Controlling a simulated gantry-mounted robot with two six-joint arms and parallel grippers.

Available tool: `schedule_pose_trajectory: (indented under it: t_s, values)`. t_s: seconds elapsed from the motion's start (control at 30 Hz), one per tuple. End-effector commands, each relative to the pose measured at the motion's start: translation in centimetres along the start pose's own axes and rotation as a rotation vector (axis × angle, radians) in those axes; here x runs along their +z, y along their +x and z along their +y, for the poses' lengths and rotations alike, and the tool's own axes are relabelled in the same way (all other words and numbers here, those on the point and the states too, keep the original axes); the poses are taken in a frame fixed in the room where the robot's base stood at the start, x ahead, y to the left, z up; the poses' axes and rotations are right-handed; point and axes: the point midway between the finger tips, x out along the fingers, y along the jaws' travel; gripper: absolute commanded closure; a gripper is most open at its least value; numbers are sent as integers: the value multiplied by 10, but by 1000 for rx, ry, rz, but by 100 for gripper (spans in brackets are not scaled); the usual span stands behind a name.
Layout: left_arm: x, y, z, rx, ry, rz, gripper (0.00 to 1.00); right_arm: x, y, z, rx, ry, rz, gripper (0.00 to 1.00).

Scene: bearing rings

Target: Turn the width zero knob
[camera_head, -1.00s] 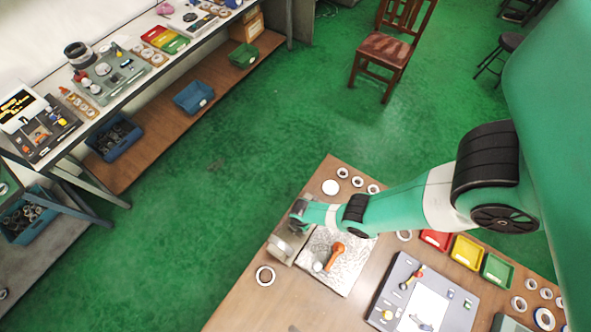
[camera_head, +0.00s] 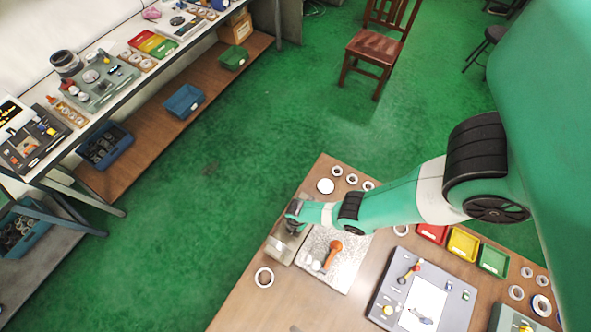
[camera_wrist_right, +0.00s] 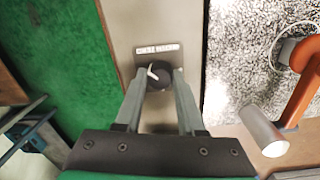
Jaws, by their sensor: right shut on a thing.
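The width zero knob (camera_wrist_right: 158,77) is a small black round knob with a white pointer line, on a grey box (camera_wrist_right: 165,22) below a small label plate (camera_wrist_right: 157,49) too blurred to read surely. My right gripper (camera_wrist_right: 159,82) is shut on the knob, one finger on each side. In the head view the right gripper (camera_head: 294,216) is at the grey box (camera_head: 281,246) on the table's left edge, and the knob is hidden there. My left gripper is not in view.
A speckled plate (camera_head: 345,277) with an orange-handled part (camera_head: 333,250) lies right of the box. A grey board (camera_head: 383,294), red, yellow and green bins (camera_head: 463,243) and several rings stand further right. A loose ring (camera_head: 264,277) lies in front of the box.

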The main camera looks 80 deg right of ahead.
Motion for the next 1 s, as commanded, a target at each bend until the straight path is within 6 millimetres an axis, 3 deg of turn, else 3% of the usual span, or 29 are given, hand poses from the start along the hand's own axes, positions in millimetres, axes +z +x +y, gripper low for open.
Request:
schedule_pose_trajectory:
  t_s: [1.0]
  values:
    - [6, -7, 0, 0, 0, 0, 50, -1, 1, 0, 0, 628, -23, 100]
